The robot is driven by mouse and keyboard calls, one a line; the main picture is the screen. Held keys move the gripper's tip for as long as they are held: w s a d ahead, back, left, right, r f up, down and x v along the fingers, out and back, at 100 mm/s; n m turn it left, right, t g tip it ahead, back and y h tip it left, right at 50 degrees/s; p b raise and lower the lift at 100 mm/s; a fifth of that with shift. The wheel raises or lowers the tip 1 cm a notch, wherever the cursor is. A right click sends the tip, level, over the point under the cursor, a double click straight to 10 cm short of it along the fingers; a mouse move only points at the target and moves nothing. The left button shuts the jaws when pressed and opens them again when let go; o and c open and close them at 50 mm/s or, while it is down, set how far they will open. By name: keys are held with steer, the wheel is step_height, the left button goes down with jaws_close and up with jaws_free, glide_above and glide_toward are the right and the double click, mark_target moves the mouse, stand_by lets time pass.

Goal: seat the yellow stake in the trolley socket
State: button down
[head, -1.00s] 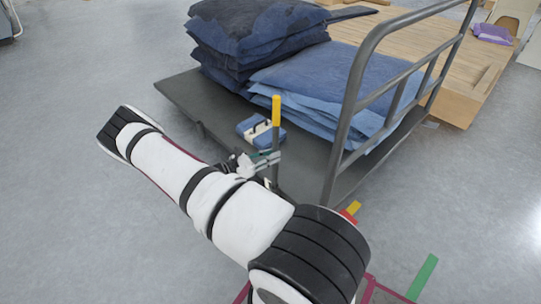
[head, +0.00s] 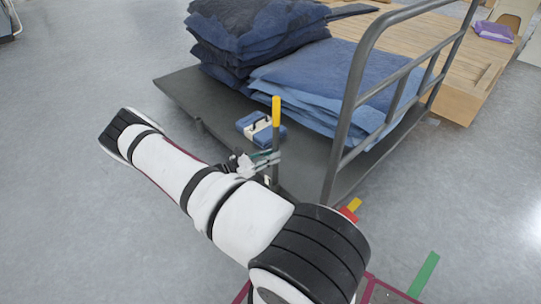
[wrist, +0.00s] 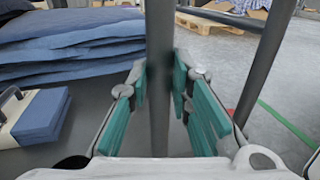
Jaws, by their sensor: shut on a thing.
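The stake is a dark upright pole with a yellow top (head: 276,111). It stands upright at the near edge of the trolley (head: 178,88), a dark flat deck with a grey tube rail. My gripper (head: 267,161) is shut on the stake's dark shaft below the yellow part. In the wrist view the teal finger pads of my gripper (wrist: 160,90) press on both sides of the stake's shaft (wrist: 159,50). The stake's lower end and the socket are hidden behind my gripper and arm, so I cannot tell whether it sits in the socket.
Folded blue fabric (head: 325,80) and a darker stack (head: 250,35) lie on the trolley. A small blue and cream bundle (head: 258,130) lies beside the stake. The grey rail (head: 350,110) rises to the right. A wooden platform (head: 450,75) stands behind. Floor at left is clear.

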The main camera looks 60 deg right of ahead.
steer(key=shift+f+b, duration=0.45)
steer(key=shift+f, duration=0.45)
steer(key=c, duration=1.4)
jaws_free()
steer(key=shift+o, duration=0.2)
steer(key=shift+a, duration=0.1)
steer(key=v, duration=1.2)
steer(key=shift+f, duration=0.1)
